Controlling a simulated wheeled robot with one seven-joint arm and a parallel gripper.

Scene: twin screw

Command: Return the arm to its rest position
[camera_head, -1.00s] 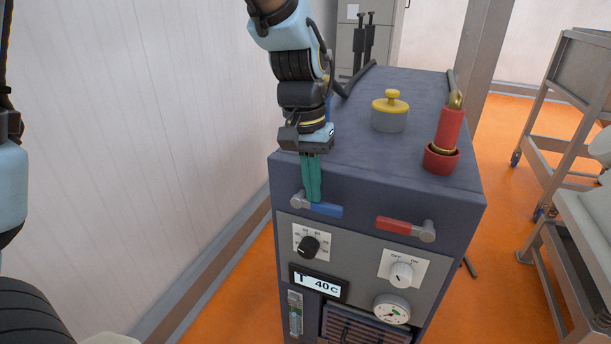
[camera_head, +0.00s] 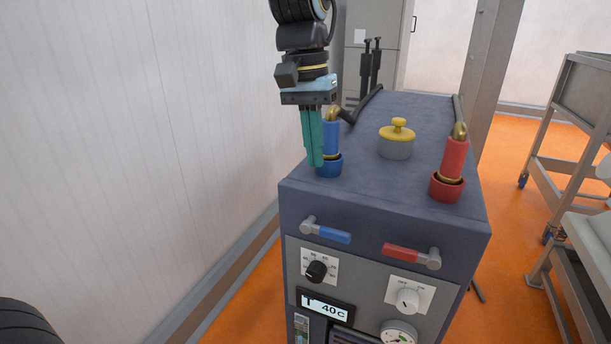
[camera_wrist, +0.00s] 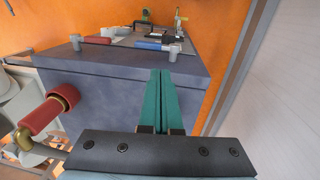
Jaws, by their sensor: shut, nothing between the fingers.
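My gripper (camera_head: 315,165) has green fingers that point down and are shut with nothing between them. In the head view it hangs at the left side of the dark blue machine (camera_head: 350,205), in front of a blue fitting (camera_head: 331,142) and partly covering it. The wrist view shows the closed fingers (camera_wrist: 167,72) in front of the machine. A blue lever (camera_head: 333,236) and a red lever (camera_head: 402,252) sit on the front face. Both levers lie nearly horizontal.
A red fitting (camera_head: 453,170) and a yellow-topped cap (camera_head: 397,136) stand on the machine's top. The front panel has a black knob (camera_head: 316,271) and a display (camera_head: 325,307) reading 40C. A white wall (camera_head: 150,130) is at left, metal carts (camera_head: 580,110) at right.

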